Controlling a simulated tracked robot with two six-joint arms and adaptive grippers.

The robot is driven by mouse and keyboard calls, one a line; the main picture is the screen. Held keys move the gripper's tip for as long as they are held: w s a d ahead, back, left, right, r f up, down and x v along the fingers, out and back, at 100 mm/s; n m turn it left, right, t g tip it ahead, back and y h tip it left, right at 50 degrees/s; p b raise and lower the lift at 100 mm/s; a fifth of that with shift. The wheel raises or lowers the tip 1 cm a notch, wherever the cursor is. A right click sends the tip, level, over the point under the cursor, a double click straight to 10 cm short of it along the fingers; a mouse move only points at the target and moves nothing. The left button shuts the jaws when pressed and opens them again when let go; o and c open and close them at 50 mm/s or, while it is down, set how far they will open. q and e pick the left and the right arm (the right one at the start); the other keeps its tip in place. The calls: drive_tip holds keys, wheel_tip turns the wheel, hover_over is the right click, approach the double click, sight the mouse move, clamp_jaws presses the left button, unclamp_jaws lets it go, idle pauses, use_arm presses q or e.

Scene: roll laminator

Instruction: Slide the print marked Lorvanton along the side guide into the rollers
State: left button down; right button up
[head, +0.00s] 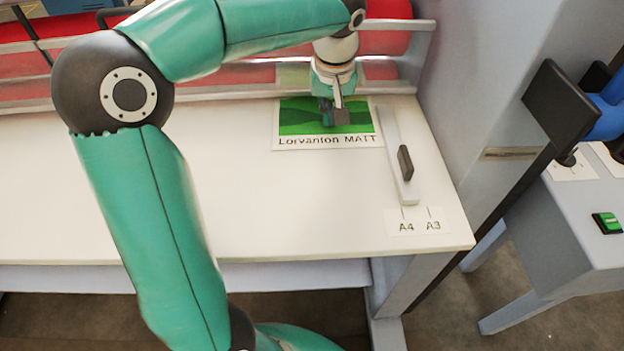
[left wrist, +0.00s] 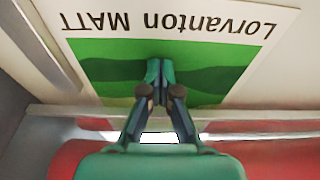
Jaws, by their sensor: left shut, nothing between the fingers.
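The print marked Lorvanton MATT (head: 300,130) lies flat on the white feed table (head: 230,210), its far edge close to the red rollers (head: 385,70). It is a white sheet with a green picture. The side guide (head: 395,150) is a pale bar with a dark handle, just right of the print. I cannot tell whether they touch. My left gripper (head: 335,115) is shut and empty over the green picture. In the left wrist view its closed fingertips (left wrist: 157,75) are over or on the print (left wrist: 185,28); contact is unclear. My right gripper is not in view.
A label reading A4 and A3 (head: 418,222) is on the table near the guide's near end. A grey machine side panel (head: 490,80) rises at the right. A green button (head: 607,223) is on a side unit. The table's left part is clear.

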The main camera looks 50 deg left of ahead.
use_arm(q)
drive_tip(key=shift+w+a+f, duration=0.1)
drive_tip(key=shift+w+a, duration=0.15)
drive_tip(key=shift+w+p, duration=0.2)
drive_tip(key=shift+p, duration=0.1)
drive_tip(key=shift+a, duration=0.1)
drive_tip(key=shift+w, duration=0.25)
idle(0.4)
drive_tip(key=shift+a+r+p, duration=0.1)
drive_tip(key=shift+r+p, duration=0.25)
drive_tip(key=shift+p, duration=0.05)
drive_tip(key=shift+r+p, duration=0.55)
drive_tip(key=shift+r, duration=0.15)
drive_tip(key=shift+r, duration=0.1)
